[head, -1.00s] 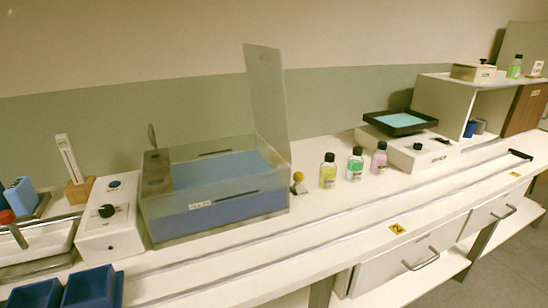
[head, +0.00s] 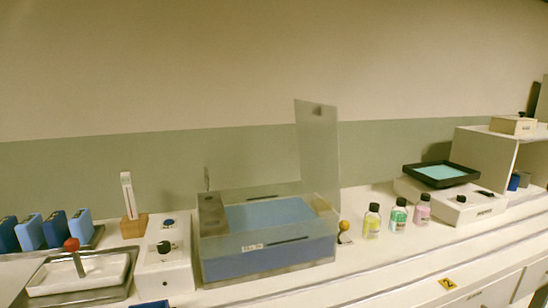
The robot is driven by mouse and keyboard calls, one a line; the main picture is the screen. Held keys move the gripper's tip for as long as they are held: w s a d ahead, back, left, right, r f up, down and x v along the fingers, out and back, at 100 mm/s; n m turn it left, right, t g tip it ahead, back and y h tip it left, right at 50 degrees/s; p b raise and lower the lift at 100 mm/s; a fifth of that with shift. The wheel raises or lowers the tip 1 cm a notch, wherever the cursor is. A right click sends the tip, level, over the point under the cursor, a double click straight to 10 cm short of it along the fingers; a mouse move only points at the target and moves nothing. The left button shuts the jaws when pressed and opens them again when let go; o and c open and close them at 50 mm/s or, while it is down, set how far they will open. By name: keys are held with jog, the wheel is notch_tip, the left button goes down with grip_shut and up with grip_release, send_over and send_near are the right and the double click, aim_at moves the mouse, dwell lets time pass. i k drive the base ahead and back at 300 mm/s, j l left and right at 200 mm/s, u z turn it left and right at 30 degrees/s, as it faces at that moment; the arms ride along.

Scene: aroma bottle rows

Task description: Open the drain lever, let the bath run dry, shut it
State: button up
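The bath (head: 262,262) is a clear-walled tank on the bench with blue liquid (head: 268,213) in it. Its clear lid (head: 318,155) stands raised at the right end. A small lever with a yellow-orange ball knob (head: 344,226) stands on the bench at the bath's right side; I take it for the drain lever, its setting unclear. Another lever with a red ball knob (head: 72,244) stands at a white tray on the left. My gripper is not in view.
A white control box (head: 164,262) with knobs stands left of the bath. Three small bottles, yellow (head: 372,222), green (head: 398,217) and pink (head: 422,211), stand right of it. A black tray (head: 441,174) sits on a white device farther right.

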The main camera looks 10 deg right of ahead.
aim_at(344, 225)
jog(key=i+l+u, duration=0.15)
jog(key=l+u, duration=0.9)
jog(key=l, duration=1.25)
jog(key=k+l+u, duration=0.2)
jog(key=l, duration=1.2)
jog(key=i, duration=0.1)
